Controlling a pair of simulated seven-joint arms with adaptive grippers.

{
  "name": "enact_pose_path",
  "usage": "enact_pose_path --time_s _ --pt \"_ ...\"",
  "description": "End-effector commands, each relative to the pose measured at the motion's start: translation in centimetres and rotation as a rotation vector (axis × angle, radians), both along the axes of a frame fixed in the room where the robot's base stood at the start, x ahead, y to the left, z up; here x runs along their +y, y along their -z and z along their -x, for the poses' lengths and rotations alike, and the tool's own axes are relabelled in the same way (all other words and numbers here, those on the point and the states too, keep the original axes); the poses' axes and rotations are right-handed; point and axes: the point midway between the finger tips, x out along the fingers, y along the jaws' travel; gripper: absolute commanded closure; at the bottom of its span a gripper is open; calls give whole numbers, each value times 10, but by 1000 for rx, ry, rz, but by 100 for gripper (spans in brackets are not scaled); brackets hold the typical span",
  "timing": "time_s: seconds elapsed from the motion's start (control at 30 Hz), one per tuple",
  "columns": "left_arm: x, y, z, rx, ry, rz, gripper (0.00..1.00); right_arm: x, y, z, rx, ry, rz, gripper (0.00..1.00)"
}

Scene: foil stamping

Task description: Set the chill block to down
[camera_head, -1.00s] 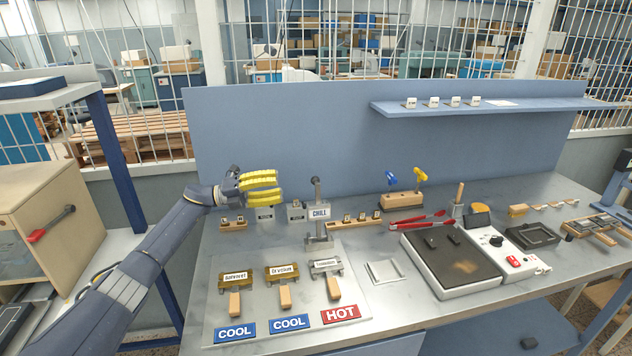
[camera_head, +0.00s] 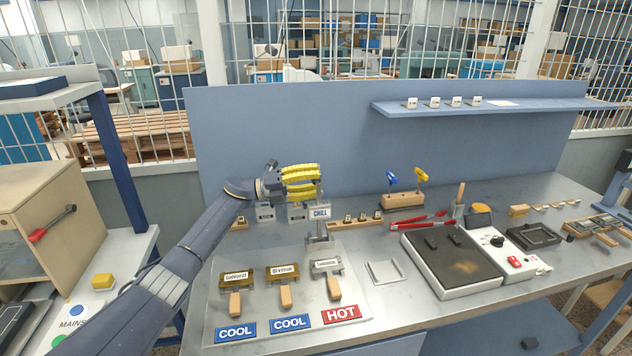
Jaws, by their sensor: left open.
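The chill block (camera_head: 320,213) stands on the bench, a grey metal stand with a white sign reading CHILL. Its upright post and top knob, at the upper end, are largely hidden by my left gripper. My left gripper (camera_head: 318,181) has yellow fingers that are apart, one above the other, pointing right. It is at the height of the post's top, just above the sign. I cannot tell whether the fingers touch the post or are in front of it. My right gripper is not in view.
Three wooden-handled stamps (camera_head: 285,296) lie in front on a pale board (camera_head: 257,310) with COOL and HOT labels. A black-topped plate unit (camera_head: 465,282) and red-handled tongs (camera_head: 410,222) are to the right. A blue panel (camera_head: 340,130) rises behind.

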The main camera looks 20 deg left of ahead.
Motion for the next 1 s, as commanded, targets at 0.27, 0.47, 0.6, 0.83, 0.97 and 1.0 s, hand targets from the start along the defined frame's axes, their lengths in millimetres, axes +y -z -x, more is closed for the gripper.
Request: enact_pose_path --time_s 0.27,0.47,0.6,0.83,0.97,1.0 --pt "0 0 0 0 0 0 53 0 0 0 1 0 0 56" --pt "0 0 0 0 0 0 77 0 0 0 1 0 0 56" --pt "0 0 0 0 0 0 93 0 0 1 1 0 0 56" --pt "0 1 0 2 -1 -1 100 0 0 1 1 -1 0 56" --pt "0 2 0 2 -2 -2 100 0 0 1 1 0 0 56" --pt "0 2 0 2 -2 -2 100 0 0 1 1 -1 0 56"
